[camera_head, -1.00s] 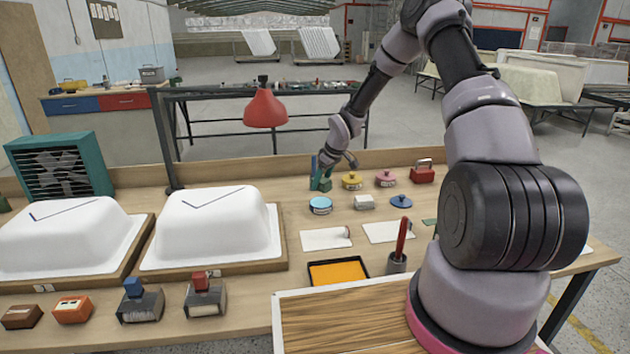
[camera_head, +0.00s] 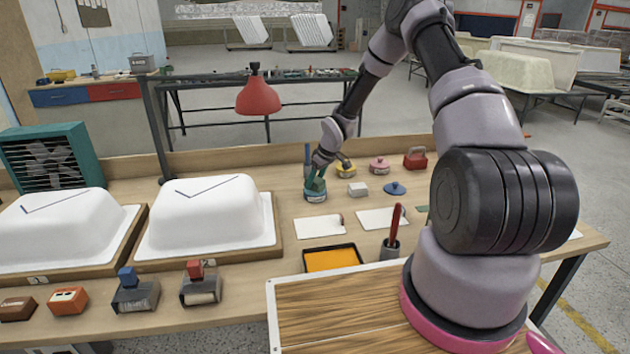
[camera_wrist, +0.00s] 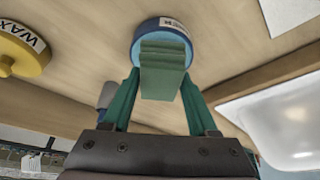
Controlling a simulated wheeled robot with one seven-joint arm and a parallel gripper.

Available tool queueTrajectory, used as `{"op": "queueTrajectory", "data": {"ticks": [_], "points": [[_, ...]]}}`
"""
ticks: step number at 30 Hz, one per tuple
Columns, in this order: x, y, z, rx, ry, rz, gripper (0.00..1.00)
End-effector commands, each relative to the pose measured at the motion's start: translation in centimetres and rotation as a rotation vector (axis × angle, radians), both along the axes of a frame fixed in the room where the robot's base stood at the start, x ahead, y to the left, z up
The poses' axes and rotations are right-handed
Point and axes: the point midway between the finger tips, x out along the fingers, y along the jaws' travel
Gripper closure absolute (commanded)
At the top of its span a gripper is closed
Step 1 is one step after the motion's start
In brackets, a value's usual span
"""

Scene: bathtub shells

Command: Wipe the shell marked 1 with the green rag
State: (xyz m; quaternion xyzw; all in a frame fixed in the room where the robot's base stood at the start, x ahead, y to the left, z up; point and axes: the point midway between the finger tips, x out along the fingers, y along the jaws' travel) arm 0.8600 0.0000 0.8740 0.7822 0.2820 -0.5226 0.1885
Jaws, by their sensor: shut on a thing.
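My gripper (camera_head: 316,176) is shut on the green rag (camera_wrist: 162,68), a folded green pad held between the fingers in the wrist view. The rag is at the blue tin (camera_head: 315,194), which also shows in the wrist view (camera_wrist: 150,30); I cannot tell whether they touch. Two white shells stand upside down on wooden boards at the left: a left shell (camera_head: 62,232) and a right shell (camera_head: 208,215), each with a dark angled line on top. Small number plates sit on the board fronts; the left plate (camera_head: 37,280) seems to read 1, the right is partly hidden.
A yellow tin (camera_head: 346,169) marked WAX (camera_wrist: 22,48), a pink tin (camera_head: 379,165) and a red-handled box (camera_head: 415,158) stand beyond. A yellow tray (camera_head: 333,259) and a cup with a red-handled tool (camera_head: 390,248) are nearer. A red lamp (camera_head: 258,97) hangs behind the right shell.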

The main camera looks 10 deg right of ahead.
Motion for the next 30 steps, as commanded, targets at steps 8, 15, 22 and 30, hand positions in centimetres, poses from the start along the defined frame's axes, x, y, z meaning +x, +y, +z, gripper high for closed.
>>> {"op": "queueTrajectory", "data": {"ticks": [8, 15, 22, 30], "points": [[-0.01, 0.01, 0.00, 0.000, 0.000, 0.000, 0.85], [0.00, 0.01, -0.22, 0.000, 0.000, 0.000, 0.85], [0.00, 0.01, -0.51, 0.000, 0.000, 0.000, 0.85], [0.00, 0.01, -0.83, 0.000, 0.000, 0.000, 0.85]]}}
